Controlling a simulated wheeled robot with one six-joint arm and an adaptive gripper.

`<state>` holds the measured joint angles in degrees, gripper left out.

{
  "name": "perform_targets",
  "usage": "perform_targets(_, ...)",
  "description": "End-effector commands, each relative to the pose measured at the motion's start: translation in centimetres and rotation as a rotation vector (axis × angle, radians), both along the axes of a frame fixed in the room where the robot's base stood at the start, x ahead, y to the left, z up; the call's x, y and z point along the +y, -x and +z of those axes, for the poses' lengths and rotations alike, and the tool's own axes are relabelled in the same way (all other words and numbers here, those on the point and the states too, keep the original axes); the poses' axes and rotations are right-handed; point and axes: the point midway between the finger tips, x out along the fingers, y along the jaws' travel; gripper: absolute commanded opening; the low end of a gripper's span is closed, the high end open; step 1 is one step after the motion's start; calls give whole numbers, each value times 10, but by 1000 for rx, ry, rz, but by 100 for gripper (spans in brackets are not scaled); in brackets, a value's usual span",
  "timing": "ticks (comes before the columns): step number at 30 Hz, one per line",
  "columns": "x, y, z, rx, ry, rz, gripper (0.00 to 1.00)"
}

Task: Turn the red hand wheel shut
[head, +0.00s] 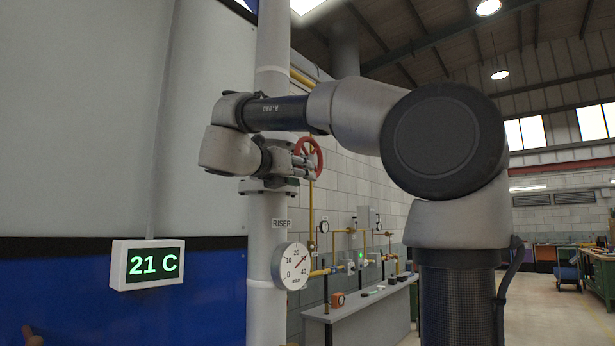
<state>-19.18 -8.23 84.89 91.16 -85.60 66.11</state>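The red hand wheel (318,153) stands upright on the valve of the grey riser pipe, near the middle of the head view. My gripper (309,168) is at the wheel, its fingers pointing right and overlapping the wheel's lower left part in the picture. The upper and right parts of the rim show clear of the fingers. The gripper hides the rest of the wheel and much of the valve body. Whether the fingers touch the rim, and how far apart they are, I cannot tell.
The riser pipe (267,220) carries a round dial gauge (292,267) below the valve. A "21 C" display (148,264) is on the grey and blue tank at left. A grey bench (385,318) with gas fittings stands behind. Open floor lies at right.

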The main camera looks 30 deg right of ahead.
Motion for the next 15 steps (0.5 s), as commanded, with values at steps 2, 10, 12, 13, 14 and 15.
perform_targets(2, -13, -5, 0, 1, 1, -4, 35)
perform_targets(10, -31, -14, 0, 1, 1, 0, 35)
perform_targets(12, -31, -14, 0, 1, 1, 1, 35)
perform_targets(13, -31, -14, 0, 1, 1, 1, 35)
perform_targets(14, -31, -14, 0, 1, 1, 1, 35)
perform_targets(15, -31, -14, 0, 1, 1, 1, 35)
